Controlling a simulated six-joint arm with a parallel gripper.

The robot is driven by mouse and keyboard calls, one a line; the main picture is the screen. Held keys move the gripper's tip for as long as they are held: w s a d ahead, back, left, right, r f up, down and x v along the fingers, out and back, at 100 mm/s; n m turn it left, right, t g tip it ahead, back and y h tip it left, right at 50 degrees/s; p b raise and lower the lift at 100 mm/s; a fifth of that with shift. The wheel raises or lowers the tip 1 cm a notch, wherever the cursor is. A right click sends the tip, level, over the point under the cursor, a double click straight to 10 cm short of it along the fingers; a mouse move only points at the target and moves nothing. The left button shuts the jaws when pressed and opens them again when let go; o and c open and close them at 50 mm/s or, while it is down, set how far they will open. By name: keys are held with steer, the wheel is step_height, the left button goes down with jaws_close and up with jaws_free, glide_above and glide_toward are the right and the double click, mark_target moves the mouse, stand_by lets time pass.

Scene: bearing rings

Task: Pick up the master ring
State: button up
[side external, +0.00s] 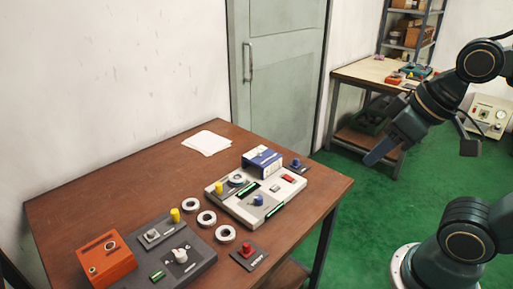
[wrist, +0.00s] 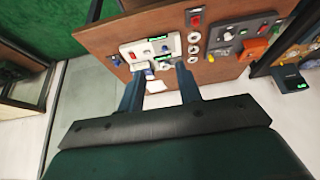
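Three pale rings lie flat in a row on the brown table: a far ring (side external: 184,206), a middle ring (side external: 199,219) and a near ring (side external: 217,235). They also show small in the wrist view, at the upper centre. A further ring-like part seems to sit on the pale device (side external: 233,207). I cannot tell which ring is the master ring. My gripper (side external: 374,156) is in the air to the right of the table, well apart from the rings. In the wrist view my gripper (wrist: 160,68) has its two fingers apart with nothing held between them.
A dark panel (side external: 205,266) with knobs and an orange box (side external: 105,262) stand left of the rings. A small plate with a red button (side external: 247,251) lies right of them. A blue-and-white box (side external: 262,158) stands on the pale device. White paper (side external: 206,144) lies at the back; the table's left is clear.

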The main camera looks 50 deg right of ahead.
steer(key=o, duration=0.9)
steer(key=shift+o, duration=0.2)
